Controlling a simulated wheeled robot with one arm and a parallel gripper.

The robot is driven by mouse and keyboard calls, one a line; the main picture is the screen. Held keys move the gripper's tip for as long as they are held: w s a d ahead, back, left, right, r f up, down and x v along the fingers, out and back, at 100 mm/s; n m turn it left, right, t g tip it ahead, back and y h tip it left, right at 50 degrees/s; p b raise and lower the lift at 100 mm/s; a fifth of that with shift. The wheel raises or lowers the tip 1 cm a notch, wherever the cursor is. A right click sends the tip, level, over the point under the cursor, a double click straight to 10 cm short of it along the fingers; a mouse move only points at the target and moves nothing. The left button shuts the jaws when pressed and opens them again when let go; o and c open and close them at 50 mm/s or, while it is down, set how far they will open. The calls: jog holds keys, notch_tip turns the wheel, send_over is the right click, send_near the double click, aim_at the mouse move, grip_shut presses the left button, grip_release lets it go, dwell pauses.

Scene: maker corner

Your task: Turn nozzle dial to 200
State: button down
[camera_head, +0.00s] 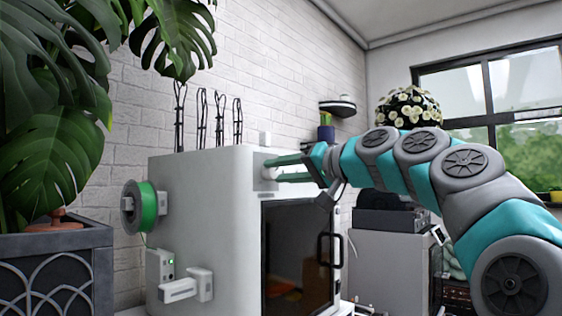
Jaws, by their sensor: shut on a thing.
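The white box-shaped printer (205,215) stands in the middle, with a dark glass door (290,255) on its front. My gripper (275,169) reaches in from the right, with its teal fingers at the upper front of the printer, above the door. It is shut on a small pale knob there, which I take to be the nozzle dial (268,173). The fingers and the viewing angle hide most of the dial. Its markings and its setting cannot be read from here.
A green filament spool (147,207) is on the printer's left side, above a small control box (160,267). A black door handle (337,250) sticks out below my arm. A leafy plant in a grey planter (58,265) fills the left. White flowers (408,107) stand behind my arm.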

jog(key=shift+r+m, duration=0.1)
jog(key=shift+m, duration=1.2)
jog(key=shift+c, duration=2.4)
grip_release()
jog(key=v, duration=0.7)
jog(key=shift+s+d+b, duration=0.15)
jog(key=shift+d+b, duration=0.2)
